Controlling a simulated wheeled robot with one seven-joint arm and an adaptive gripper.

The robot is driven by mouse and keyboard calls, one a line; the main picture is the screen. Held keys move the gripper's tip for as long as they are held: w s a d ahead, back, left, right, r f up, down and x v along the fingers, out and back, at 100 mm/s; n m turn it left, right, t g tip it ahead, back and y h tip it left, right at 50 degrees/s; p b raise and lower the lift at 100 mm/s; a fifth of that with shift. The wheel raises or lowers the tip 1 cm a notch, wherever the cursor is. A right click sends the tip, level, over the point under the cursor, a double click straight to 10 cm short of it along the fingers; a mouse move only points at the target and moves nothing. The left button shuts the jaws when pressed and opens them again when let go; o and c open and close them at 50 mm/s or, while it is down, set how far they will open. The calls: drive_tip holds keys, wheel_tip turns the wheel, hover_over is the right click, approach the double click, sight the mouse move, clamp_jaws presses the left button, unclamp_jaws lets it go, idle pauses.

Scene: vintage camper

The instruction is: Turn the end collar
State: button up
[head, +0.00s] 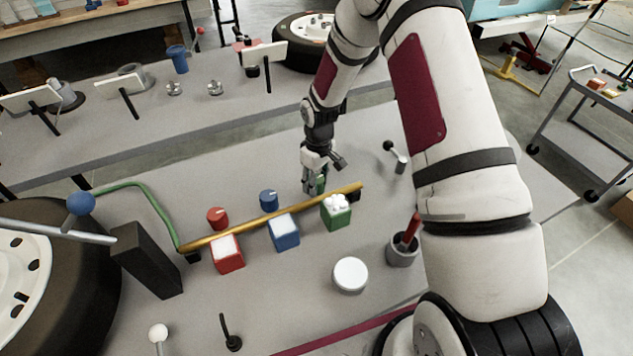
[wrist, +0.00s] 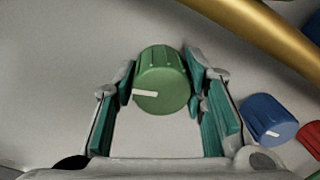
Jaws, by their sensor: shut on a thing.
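A green ribbed knob or collar (wrist: 163,88) with a white pointer mark sits between my two fingertips in the wrist view. It is the end one of a row of three, beside a brass pipe (head: 222,238). My gripper (wrist: 161,76) is shut on the green knob, one finger on each side. The white mark points left in the wrist view. In the head view my gripper (head: 314,184) reaches down behind the pipe's right end and hides much of the green knob. The blue knob (head: 268,199) and red knob (head: 217,217) stand to its left.
Red (head: 229,260), blue (head: 284,238) and green (head: 336,217) boxes with white tops stand in front of the pipe. A green hose (head: 148,188) joins its left end. A grey cup with a red handle (head: 402,249) and a white round lid (head: 350,275) stand nearer.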

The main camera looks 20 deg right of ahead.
sight(318, 178)
drive_tip(key=shift+m, duration=1.3)
drive_tip(key=o, duration=1.2)
drive_tip(key=shift+c, duration=0.2)
drive_tip(key=r, duration=1)
drive_tip(key=shift+d+r, duration=0.2)
drive_tip(key=shift+r, duration=0.8)
